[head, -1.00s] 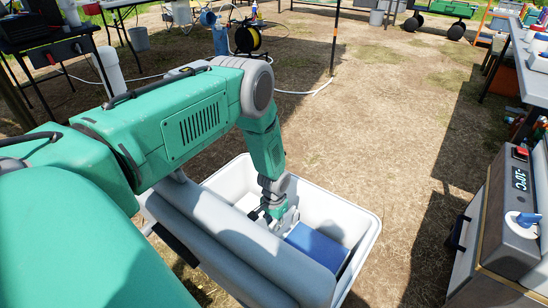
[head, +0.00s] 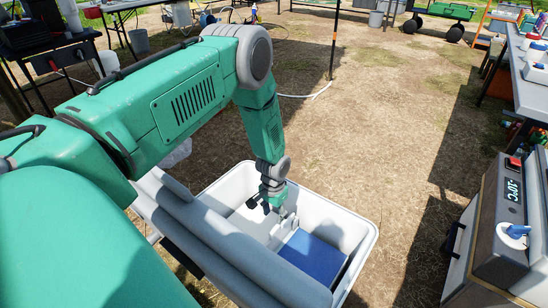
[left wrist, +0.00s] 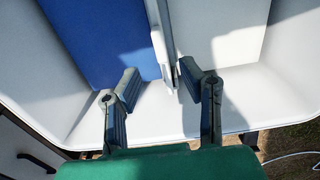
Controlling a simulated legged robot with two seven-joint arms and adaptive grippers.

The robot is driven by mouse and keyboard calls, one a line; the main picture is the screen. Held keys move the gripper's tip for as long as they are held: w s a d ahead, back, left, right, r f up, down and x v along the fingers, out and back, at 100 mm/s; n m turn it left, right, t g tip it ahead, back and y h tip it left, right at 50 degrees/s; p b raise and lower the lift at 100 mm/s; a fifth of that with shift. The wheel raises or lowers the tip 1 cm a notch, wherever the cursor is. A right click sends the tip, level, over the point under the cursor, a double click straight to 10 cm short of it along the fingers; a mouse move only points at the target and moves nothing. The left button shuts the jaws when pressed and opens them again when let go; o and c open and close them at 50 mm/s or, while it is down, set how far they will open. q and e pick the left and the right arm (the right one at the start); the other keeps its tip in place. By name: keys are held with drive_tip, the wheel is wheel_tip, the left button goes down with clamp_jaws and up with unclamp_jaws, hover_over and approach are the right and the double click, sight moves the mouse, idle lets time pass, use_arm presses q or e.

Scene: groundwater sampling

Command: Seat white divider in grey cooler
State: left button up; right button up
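The grey cooler (head: 366,232) is an open, pale tub below my left arm in the head view. Its pale wall (left wrist: 290,70) also fills the edges of the left wrist view. The thin white divider (head: 284,231) stands inside, beside a blue block (head: 315,254). In the left wrist view the divider (left wrist: 164,35) runs upright between the blue block (left wrist: 105,40) and a white block (left wrist: 215,30). My left gripper (head: 277,203) is over the cooler. Its fingers (left wrist: 160,82) are spread, with the divider's end between them and a gap visible. My right gripper is not in view.
A grey unit with a temperature display (head: 513,188) stands at the right, near a long table (head: 530,85). Dry ground (head: 385,130) beyond the cooler is clear. A post (head: 333,40) and a pale hose (head: 305,95) are farther back.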

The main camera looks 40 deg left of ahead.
use_arm(q)
wheel_tip(320, 180, up, 2)
drive_tip(key=shift+r, duration=0.2)
drive_tip(key=shift+f, duration=0.1)
idle(0.5)
